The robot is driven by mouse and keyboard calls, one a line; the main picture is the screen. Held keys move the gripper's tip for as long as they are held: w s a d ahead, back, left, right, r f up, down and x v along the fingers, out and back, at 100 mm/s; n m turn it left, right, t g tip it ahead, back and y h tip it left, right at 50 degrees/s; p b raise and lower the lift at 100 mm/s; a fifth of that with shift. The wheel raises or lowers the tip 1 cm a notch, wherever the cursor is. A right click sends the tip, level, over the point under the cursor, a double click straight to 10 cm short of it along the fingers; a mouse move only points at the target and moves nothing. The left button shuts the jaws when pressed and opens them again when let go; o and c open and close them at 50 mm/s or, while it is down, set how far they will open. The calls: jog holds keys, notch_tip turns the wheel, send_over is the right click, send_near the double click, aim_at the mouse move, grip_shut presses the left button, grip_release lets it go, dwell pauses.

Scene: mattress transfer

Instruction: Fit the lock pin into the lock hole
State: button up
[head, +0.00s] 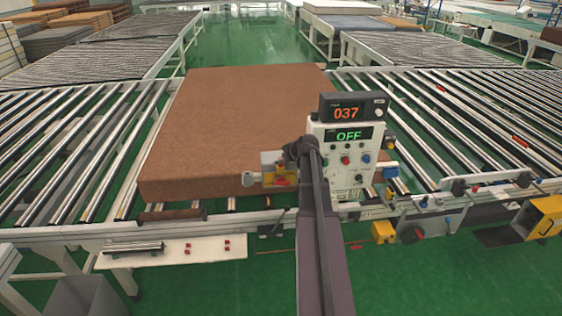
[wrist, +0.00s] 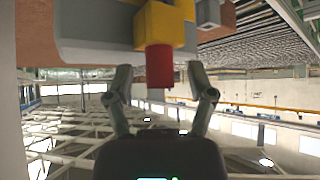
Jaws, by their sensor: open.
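In the wrist view my gripper (wrist: 159,80) is open, its two fingers on either side of a red cylindrical end. This red part, which looks like the lock pin (wrist: 159,66), sticks out of a yellow block (wrist: 165,22). A gap shows between each finger and the red part. In the head view the yellow block (head: 271,160) and red part (head: 281,182) are at the mattress's front right edge, left of my arm's end. My gripper cannot be made out clearly there. I cannot make out the lock hole.
A brown mattress (head: 235,120) lies on the roller conveyor (head: 60,140). A control panel (head: 347,160) reading 037 and OFF stands close right of my arm. A white shelf (head: 190,250) with a metal rod (head: 135,247) is front left.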

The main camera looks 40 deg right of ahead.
jog(key=shift+r, duration=0.15)
notch_tip(320, 180, up, 12)
jog(key=p, duration=1.2)
jog(key=a+f+n+y+b, duration=0.1)
jog(key=a+f+b, duration=0.4)
jog(key=a, duration=0.5)
jog(key=s+a+f+n+g+y+b, duration=0.1)
jog(key=a+f+b, duration=0.4)
jog(key=a, duration=0.5)
jog(key=s+a+f+n+g+y+b, duration=0.1)
jog(key=a+f+n+b, duration=0.3)
jog(key=a, duration=0.6)
notch_tip(320, 180, down, 2)
jog(key=shift+f+n+y+b, duration=0.1)
jog(key=shift+n+y+b, duration=0.2)
jog(key=shift+y+b, duration=0.55)
jog(key=shift+s, duration=0.1)
jog(key=s+a+f+m+g+h+b, duration=0.5)
jog(key=s+a+f+m+g+b, duration=0.2)
jog(key=s+a+f, duration=0.6)
jog(key=shift+s+a+f+b, duration=0.2)
jog(key=shift+s+f+b, duration=0.15)
jog(key=shift+s+b, duration=0.4)
